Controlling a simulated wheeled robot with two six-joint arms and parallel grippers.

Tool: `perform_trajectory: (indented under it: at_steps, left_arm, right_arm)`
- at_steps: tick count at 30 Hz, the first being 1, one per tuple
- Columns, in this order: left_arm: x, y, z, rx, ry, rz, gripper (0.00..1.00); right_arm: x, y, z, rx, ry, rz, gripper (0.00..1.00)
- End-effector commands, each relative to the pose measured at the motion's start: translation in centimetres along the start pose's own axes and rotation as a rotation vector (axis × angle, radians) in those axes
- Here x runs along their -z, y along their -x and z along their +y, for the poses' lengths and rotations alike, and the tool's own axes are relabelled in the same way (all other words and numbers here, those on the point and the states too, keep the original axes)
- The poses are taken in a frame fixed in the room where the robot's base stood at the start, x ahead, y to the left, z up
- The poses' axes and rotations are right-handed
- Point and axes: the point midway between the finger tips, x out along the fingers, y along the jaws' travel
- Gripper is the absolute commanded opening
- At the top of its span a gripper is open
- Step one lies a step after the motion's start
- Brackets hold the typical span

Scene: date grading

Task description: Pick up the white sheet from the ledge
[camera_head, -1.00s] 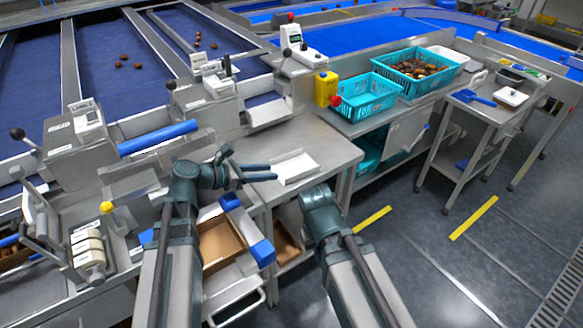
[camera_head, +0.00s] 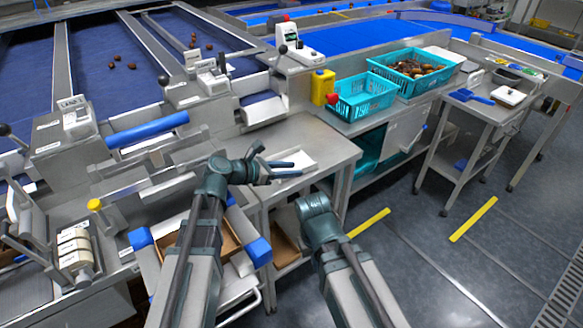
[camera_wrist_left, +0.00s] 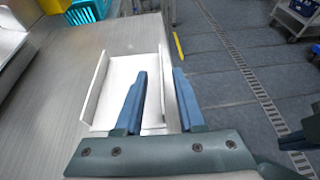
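The white sheet (camera_head: 304,158) has upturned edges and lies on the steel ledge (camera_head: 335,146), partly hidden by my left gripper in the head view. In the left wrist view the sheet (camera_wrist_left: 125,72) shows as a shallow white channel with raised sides. My left gripper (camera_head: 296,169) is open, its blue fingers pointing at the sheet. In the left wrist view the gripper (camera_wrist_left: 159,74) has one finger over the sheet's inside and one outside, with the raised right side between them. Contact cannot be told.
A cardboard-lined tray (camera_head: 172,246) with blue corners sits below my left arm. A side table (camera_head: 474,113) stands at right. The floor (camera_head: 420,260) at right is open.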

Motion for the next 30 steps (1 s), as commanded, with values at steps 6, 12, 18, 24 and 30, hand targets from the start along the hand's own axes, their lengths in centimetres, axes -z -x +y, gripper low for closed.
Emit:
perform_trajectory:
  at_steps: [6, 12, 18, 24, 30]
  left_arm:
    - [0.6, -3.5, -0.1, 0.003, -0.002, 0.001, 0.39]
    - [0.4, -3.9, -0.1, 0.0, 0.0, 0.001, 0.39]
    - [0.4, -3.9, -0.2, 0.001, 0.0, 0.001, 0.19]
    - [0.4, -3.9, -0.2, 0.001, 0.0, 0.001, 0.0]
    - [0.4, -3.9, -0.2, 0.001, 0.0, 0.0, 0.0]
  right_arm:
    - [0.1, -1.9, -0.2, 0.0, 0.0, 0.0, 0.0]
    - [0.1, -1.9, -0.2, 0.0, 0.0, 0.0, 0.0]
    - [0.1, -1.8, -0.2, 0.0, 0.0, 0.0, 0.0]
    - [0.1, -1.8, -0.2, 0.0, 0.0, 0.0, 0.0]
    - [0.1, -1.8, -0.2, 0.0, 0.0, 0.0, 0.0]
